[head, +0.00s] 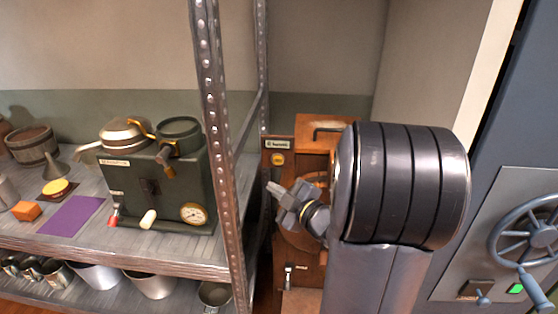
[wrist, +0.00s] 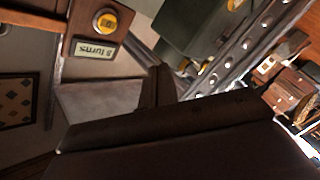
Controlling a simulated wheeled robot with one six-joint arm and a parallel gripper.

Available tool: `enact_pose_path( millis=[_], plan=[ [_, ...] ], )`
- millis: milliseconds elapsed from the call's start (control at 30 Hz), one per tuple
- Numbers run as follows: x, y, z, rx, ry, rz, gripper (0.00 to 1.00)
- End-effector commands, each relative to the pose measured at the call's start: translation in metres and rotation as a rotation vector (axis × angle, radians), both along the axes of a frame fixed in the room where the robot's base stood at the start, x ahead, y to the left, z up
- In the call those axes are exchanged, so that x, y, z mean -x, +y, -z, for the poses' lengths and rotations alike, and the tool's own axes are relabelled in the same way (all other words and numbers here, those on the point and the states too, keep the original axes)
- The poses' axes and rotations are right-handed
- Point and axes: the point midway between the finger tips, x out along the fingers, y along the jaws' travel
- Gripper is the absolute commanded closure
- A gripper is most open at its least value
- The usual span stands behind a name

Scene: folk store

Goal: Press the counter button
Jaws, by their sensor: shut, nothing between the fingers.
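The counter button is a round yellow button (head: 277,159) on a wooden panel of the brown wooden machine (head: 318,129), just under a small label (head: 279,144). In the wrist view the button (wrist: 106,21) shows upside down at the upper left, beside the label (wrist: 97,50), which ends in "turns"; its number is hard to read. My gripper (head: 272,188) is shut and empty. In the head view it shows a little below the button, pointing left, with no visible contact. Whether the button is pressed in cannot be told.
A metal shelf post (head: 219,150) stands left of the machine. The shelf (head: 150,262) carries a dark green machine (head: 155,185), a purple mat (head: 70,216) and small pots. A blue-grey cabinet with a handwheel (head: 528,235) stands at the right.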

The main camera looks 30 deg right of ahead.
Motion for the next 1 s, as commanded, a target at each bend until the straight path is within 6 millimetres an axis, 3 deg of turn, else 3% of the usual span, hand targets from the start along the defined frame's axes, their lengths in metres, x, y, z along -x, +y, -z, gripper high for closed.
enact_pose_path(
  millis=[433, 1000],
  plan=[
    [-0.007, -0.005, -0.001, 0.000, 0.000, 0.000, 1.00],
    [-0.066, -0.044, 0.000, 0.000, 0.000, 0.000, 1.00]
  ],
)
